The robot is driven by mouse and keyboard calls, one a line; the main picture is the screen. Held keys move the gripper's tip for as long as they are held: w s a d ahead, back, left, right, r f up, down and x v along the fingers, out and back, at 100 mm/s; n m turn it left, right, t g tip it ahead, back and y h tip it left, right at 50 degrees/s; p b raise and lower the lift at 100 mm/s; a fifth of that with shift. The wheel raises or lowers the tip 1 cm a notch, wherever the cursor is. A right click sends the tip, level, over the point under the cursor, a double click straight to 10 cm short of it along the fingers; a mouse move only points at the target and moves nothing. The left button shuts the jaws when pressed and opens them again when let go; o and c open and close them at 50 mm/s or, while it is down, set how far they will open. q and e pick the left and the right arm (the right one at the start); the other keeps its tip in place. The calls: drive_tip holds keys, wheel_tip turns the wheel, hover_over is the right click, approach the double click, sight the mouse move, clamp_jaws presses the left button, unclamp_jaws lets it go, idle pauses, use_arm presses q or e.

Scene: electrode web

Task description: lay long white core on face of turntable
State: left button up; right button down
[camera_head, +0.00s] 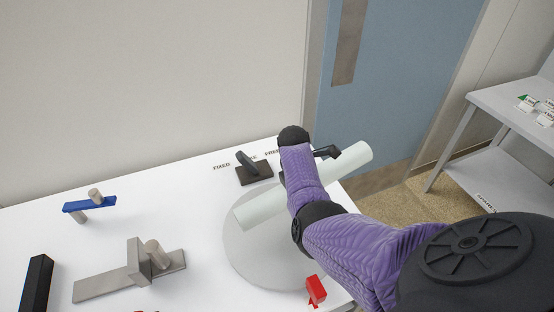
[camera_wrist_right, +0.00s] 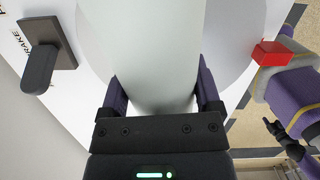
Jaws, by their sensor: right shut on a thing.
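The long white core (camera_head: 348,165) is a plain pale cylinder. It lies slanted across the round white turntable (camera_head: 250,268), its far end reaching past the disc toward the upper right. I cannot tell whether it touches the face or hangs just above it. My right gripper (camera_wrist_right: 163,95) is shut around the core, one finger on each side; the core also fills the middle of the wrist view (camera_wrist_right: 145,45). In the head view my forearm hides the grip and part of the core.
A black brake lever (camera_head: 250,168) stands behind the turntable, near printed labels. A red block (camera_head: 316,290) is at its front right. A grey bracket with a peg (camera_head: 132,275), a blue bar (camera_head: 90,204) and a black block (camera_head: 37,284) occupy the left. A grey shelf (camera_head: 510,115) stands right.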

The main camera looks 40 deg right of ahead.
drive_tip(key=y, duration=0.2)
hover_over(276, 230)
drive_tip(key=shift+s+d+f+m+p, duration=0.1)
drive_tip(key=shift+d+f+m+p, duration=0.1)
drive_tip(key=shift+f+m+p, duration=0.2)
drive_tip(key=shift+a+f, duration=0.2)
drive_tip(key=shift+a, duration=0.05)
wheel_tip(276, 230, down, 9)
drive_tip(key=b, duration=1)
drive_tip(key=shift+b, duration=0.3)
drive_tip(key=shift+f+b, duration=0.25)
drive_tip(key=shift+b, duration=0.05)
drive_tip(key=shift+d, duration=0.1)
drive_tip(key=shift+f, duration=0.3)
unclamp_jaws()
